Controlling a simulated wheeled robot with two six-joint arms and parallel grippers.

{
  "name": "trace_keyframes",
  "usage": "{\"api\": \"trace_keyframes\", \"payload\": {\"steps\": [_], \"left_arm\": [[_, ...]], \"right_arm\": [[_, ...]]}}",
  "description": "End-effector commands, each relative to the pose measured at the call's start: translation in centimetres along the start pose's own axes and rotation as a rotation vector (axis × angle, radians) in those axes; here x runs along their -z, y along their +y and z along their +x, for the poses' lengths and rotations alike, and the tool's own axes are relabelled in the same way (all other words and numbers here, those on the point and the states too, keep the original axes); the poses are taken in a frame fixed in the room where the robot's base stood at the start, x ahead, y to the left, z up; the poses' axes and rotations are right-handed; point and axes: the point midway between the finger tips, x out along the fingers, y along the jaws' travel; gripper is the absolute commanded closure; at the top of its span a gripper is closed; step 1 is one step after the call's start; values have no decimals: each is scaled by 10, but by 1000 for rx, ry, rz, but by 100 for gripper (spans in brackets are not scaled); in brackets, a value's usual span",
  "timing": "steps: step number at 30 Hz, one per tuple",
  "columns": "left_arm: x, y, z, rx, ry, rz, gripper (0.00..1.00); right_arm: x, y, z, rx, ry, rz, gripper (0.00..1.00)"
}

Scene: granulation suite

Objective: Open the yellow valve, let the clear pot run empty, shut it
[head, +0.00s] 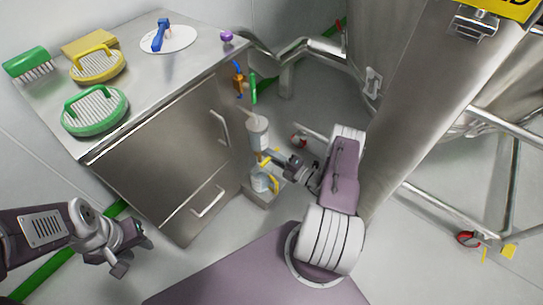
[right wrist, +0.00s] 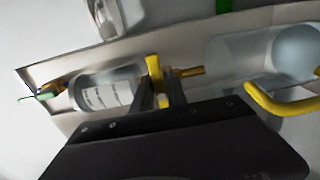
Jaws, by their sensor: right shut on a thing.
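The clear pot (head: 257,133) hangs upright beside the cabinet; in the right wrist view it lies sideways with a printed label (right wrist: 106,94). I cannot tell how much is in it. The yellow valve handle (right wrist: 154,70) sits at its brass outlet (right wrist: 188,72). My right gripper (head: 268,156) is shut on the yellow valve handle; its fingers (right wrist: 160,98) are on either side of it. Below the outlet stands a clear jug (head: 261,181) with a yellow handle (right wrist: 285,104). My left gripper (head: 130,252) hangs empty in front of the cabinet, its opening unclear.
The steel cabinet (head: 150,150) carries a green brush (head: 28,63), yellow and green round-backed brushes, a yellow block, and a white plate (head: 182,40) with a blue tool. Steel pipes (head: 315,50) and a large vessel leg (head: 410,100) crowd the right side.

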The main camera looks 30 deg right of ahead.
Motion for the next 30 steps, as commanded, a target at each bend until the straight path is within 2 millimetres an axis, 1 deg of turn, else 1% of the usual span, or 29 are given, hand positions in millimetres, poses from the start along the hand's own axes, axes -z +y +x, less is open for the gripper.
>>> {"api": "trace_keyframes", "payload": {"steps": [16,17,18,19,28,30], "left_arm": [[0,0,1,0,0,0,64],[0,0,1,0,0,0,64],[0,0,1,0,0,0,64],[0,0,1,0,0,0,64],[0,0,1,0,0,0,64],[0,0,-1,0,0,0,64]], "right_arm": [[0,-1,0,1,0,26,100],[0,-1,0,1,0,26,79],[0,-1,0,1,0,26,68],[0,-1,0,1,0,26,60],[0,0,0,1,0,25,60],[-1,0,-4,1,-3,25,60]]}}
